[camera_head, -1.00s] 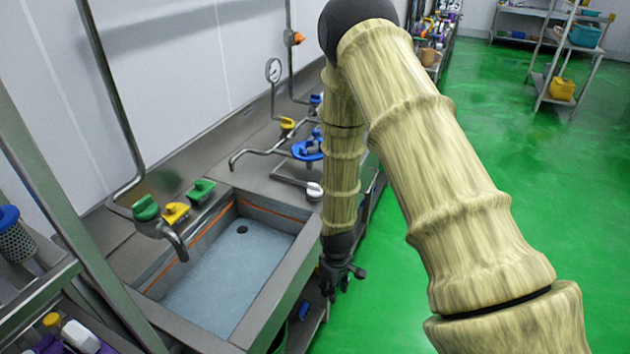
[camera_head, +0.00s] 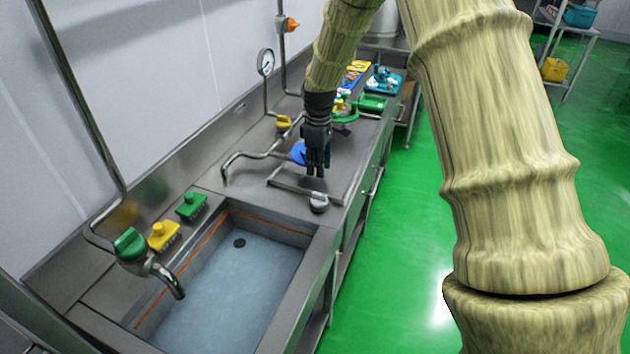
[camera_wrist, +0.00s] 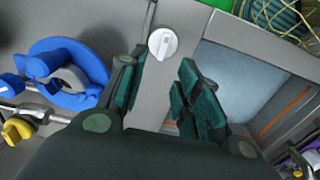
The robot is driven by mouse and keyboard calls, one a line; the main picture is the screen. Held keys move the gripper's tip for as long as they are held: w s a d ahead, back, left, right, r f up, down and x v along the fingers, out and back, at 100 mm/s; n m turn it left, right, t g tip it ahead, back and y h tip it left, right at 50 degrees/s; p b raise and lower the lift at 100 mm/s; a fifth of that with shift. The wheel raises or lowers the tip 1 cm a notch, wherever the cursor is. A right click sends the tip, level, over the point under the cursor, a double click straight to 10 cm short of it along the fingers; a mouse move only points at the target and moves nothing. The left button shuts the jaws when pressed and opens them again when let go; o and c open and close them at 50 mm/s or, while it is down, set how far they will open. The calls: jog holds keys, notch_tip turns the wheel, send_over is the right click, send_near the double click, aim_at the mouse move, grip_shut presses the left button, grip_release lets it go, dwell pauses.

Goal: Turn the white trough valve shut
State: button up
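The white trough valve (camera_head: 318,201) is a small round knob on the counter by the trough's far right corner, partly in shadow. In the wrist view it shows as a white knob (camera_wrist: 163,43) with a raised grip bar, ahead of the fingertips. My gripper (camera_head: 316,172) points down above the counter, a little beyond the valve and apart from it. In the wrist view its two green-padded fingers (camera_wrist: 160,84) are spread with nothing between them. The steel trough (camera_head: 308,262) holds pale bluish water with a dark round drain.
A blue ring-shaped valve (camera_wrist: 70,75) stands close beside the gripper on the pipework, with a yellow valve (camera_head: 283,122) behind. A curved spout (camera_head: 240,158) reaches toward the trough. Green and yellow brushes (camera_head: 163,236) lie at the trough's left edge. Green floor (camera_head: 400,230) at right is clear.

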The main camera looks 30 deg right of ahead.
aim_at(320, 194)
jog(key=f+p, duration=0.2)
jog(key=f, duration=0.6)
jog(key=shift+s+p, duration=0.2)
jog(key=shift+p, duration=0.2)
jog(key=shift+s+d+f, duration=0.1)
jog(key=shift+s+f, duration=0.25)
jog(key=shift+s, duration=0.05)
jog(key=shift+f, duration=0.25)
jog(key=shift+w+f, duration=0.25)
jog(key=shift+f, duration=0.2)
jog(key=shift+s+r, duration=0.2)
jog(key=shift+c, duration=0.2)
jog(key=shift+w+f, duration=0.1)
grip_shut()
